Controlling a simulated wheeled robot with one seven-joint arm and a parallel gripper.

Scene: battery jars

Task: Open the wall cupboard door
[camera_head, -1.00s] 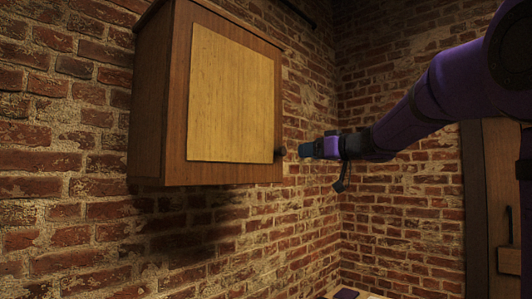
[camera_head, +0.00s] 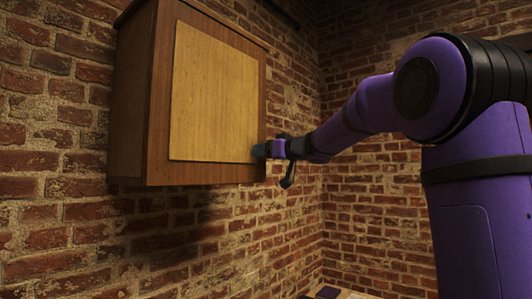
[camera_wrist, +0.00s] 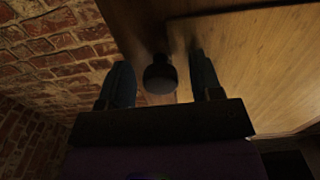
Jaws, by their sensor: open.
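The wall cupboard (camera_head: 135,100) hangs on the brick wall, and its door (camera_head: 215,95) is shut, with a pale yellow wood panel in a brown frame. My gripper (camera_head: 258,151) is at the lower right corner of the door and hides the knob in the head view. In the wrist view the dark round knob (camera_wrist: 160,75) sits between the two fingers of my gripper (camera_wrist: 162,85), with a gap on each side. The jaws are open and do not grip the knob. The door surface (camera_wrist: 250,60) is close behind the fingertips.
The brick wall (camera_head: 60,230) runs behind and below the cupboard. A surface with a dark item (camera_head: 328,292) shows at the bottom edge of the head view. The space in front of the door, left of my arm, is clear.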

